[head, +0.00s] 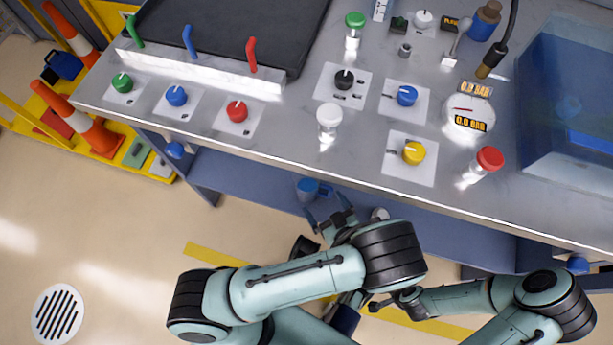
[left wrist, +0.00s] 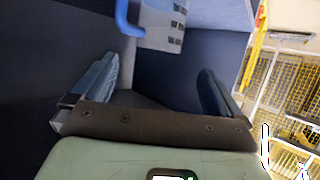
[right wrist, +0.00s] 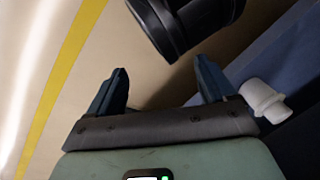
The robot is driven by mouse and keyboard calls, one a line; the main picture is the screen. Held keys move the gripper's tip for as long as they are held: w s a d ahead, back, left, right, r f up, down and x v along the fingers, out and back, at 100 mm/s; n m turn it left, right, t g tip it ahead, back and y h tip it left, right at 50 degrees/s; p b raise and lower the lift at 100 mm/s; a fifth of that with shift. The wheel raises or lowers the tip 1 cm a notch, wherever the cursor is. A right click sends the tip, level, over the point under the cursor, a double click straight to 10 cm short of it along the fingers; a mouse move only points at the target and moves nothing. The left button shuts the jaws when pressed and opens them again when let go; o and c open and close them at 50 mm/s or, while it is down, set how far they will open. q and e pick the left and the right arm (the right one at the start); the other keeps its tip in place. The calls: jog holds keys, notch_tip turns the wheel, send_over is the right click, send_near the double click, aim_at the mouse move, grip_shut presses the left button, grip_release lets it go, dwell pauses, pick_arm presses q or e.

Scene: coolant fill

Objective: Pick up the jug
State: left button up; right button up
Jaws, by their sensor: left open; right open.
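A pale grey container with dark markings and a blue handle, which looks like the jug (left wrist: 165,27), is at the top of the left wrist view, beyond the fingertips. My right gripper (right wrist: 160,72) is open and empty, low over the floor, away from the jug.
The bench top (head: 270,145) carries several knobs, capped bottles and a gauge (head: 469,115). Its front edge overhangs a blue shelf (head: 245,175) close to my left gripper. A white cylindrical item (right wrist: 265,101) is beside my right gripper. Orange cones (head: 85,125) stand at left; open floor is lower left.

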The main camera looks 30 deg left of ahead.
aim_at(310, 183)
pick_arm(q)
jog(key=b+x, duration=0.1)
jog(key=x, duration=0.5)
jog(key=shift+f, duration=0.1)
jog(key=shift+w+a+f+b, duration=0.1)
jog(key=shift+w+a+b, duration=0.1)
jog(key=shift+a+b, duration=0.15)
jog(key=b+x, duration=0.1)
jog(key=x, duration=0.3)
jog(key=shift+w+a, duration=0.25)
jog(key=c, duration=1.4)
jog(key=shift+c, duration=0.5)
pick_arm(e)
jog(key=f, duration=0.1)
jog(key=d+f, duration=0.1)
jog(key=f, duration=0.1)
jog(key=d+f, duration=0.1)
jog(key=shift+s+f, duration=0.35)
jog(key=shift+f, duration=0.05)
pick_arm(q)
jog(key=shift+r, duration=0.2)
pick_arm(e)
jog(key=shift+r+h, duration=0.1)
jog(key=shift+h, duration=0.2)
